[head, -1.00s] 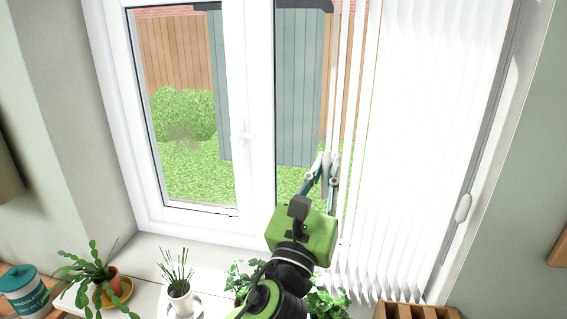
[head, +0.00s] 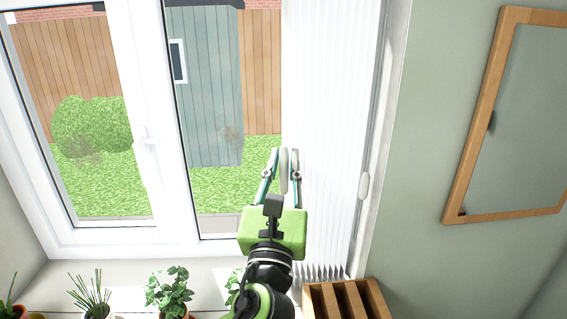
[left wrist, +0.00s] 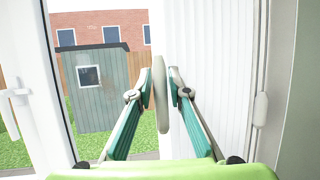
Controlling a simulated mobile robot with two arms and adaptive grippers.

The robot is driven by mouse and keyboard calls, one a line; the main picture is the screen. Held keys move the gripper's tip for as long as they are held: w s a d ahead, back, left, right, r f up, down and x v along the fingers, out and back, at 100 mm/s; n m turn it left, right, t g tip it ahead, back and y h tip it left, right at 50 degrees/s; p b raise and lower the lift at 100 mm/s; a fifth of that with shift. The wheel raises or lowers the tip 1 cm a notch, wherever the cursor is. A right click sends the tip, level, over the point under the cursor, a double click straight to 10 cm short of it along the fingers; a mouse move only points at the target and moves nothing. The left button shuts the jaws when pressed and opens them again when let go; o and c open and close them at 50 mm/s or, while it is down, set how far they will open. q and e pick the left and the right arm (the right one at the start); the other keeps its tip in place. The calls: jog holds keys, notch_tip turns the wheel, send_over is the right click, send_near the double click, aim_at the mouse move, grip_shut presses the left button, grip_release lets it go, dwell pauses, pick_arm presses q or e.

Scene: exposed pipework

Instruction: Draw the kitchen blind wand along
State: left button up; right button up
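The blind wand (head: 284,170) is a pale, slim upright grip at the left edge of the white vertical blind (head: 328,120). It also shows in the left wrist view (left wrist: 160,95), upright between the fingertips. My left gripper (head: 283,176) has its two teal-and-grey fingers closed in on both sides of the wand, and looks shut on it. The blind's slats are bunched at the right side of the window, from the wand to the right frame. My right gripper is not in view.
The window handle (head: 150,142) is left of my arm. Potted plants (head: 170,293) stand on the sill below. A slotted wooden rack (head: 345,300) is just right of my forearm. A wood-framed mirror (head: 510,120) hangs on the right wall.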

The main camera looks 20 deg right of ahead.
pick_arm(q)
jog(key=shift+o, duration=0.3)
jog(key=shift+s+a, duration=0.1)
jog(key=shift+a, duration=0.05)
jog(key=v, duration=1.1)
jog(key=shift+s+a+f, duration=0.2)
jog(key=shift+s+f, duration=0.1)
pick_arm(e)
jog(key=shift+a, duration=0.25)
